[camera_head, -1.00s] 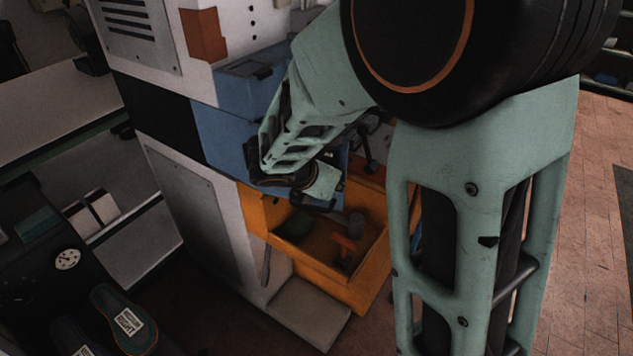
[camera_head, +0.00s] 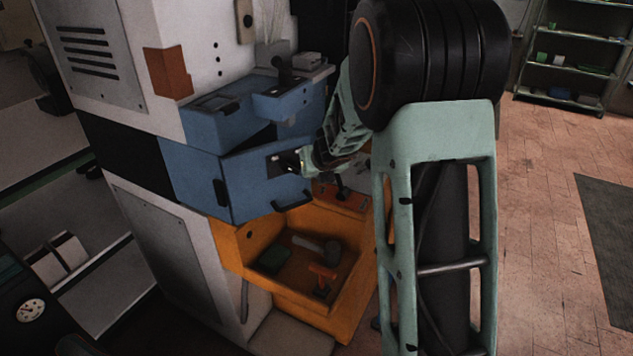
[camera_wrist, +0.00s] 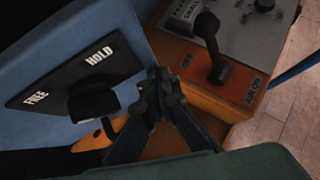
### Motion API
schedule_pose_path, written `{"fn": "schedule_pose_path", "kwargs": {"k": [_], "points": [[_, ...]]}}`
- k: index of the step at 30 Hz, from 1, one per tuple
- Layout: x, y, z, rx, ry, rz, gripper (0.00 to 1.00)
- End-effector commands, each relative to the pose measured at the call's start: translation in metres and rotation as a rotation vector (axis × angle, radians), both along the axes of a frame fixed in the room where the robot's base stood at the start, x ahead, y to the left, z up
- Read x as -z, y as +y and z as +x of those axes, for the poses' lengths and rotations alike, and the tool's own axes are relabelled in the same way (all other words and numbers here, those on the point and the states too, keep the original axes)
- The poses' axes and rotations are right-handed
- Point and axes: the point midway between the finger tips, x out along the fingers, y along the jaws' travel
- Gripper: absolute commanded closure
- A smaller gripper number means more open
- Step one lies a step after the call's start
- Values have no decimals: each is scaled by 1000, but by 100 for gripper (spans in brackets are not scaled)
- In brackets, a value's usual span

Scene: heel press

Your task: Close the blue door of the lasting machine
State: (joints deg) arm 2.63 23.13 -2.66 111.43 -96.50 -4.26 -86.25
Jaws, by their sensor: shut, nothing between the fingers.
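The blue door (camera_head: 245,190) of the lasting machine stands in the middle of the head view, with a dark wedge-shaped gap above its top edge. It appears ajar. A black bar handle (camera_head: 292,201) is low on its face. In the wrist view the blue panel (camera_wrist: 190,8) carries a black plate marked FREE and HOLD (camera_wrist: 60,75) with a black knob (camera_wrist: 95,103). My gripper (camera_wrist: 160,85) is shut and empty, its fingertips close to the right of that plate; contact cannot be told.
An orange tray (camera_head: 340,310) with a hammer and other tools sits below the door. An orange-fronted control panel (camera_wrist: 245,85) with a black lever (camera_wrist: 212,50) is close to the right of my gripper. Open brick floor (camera_head: 555,240) lies at the right.

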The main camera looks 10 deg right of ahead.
Motion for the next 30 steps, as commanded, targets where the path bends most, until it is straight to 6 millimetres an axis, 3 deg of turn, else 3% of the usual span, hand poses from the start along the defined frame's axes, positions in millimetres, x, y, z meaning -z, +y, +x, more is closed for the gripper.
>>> {"fn": "schedule_pose_path", "kwargs": {"k": [15, 30], "points": [[-3, 18, 69, -330, 2, 0, 100], [0, 29, 91, -334, 1, 0, 100]]}}
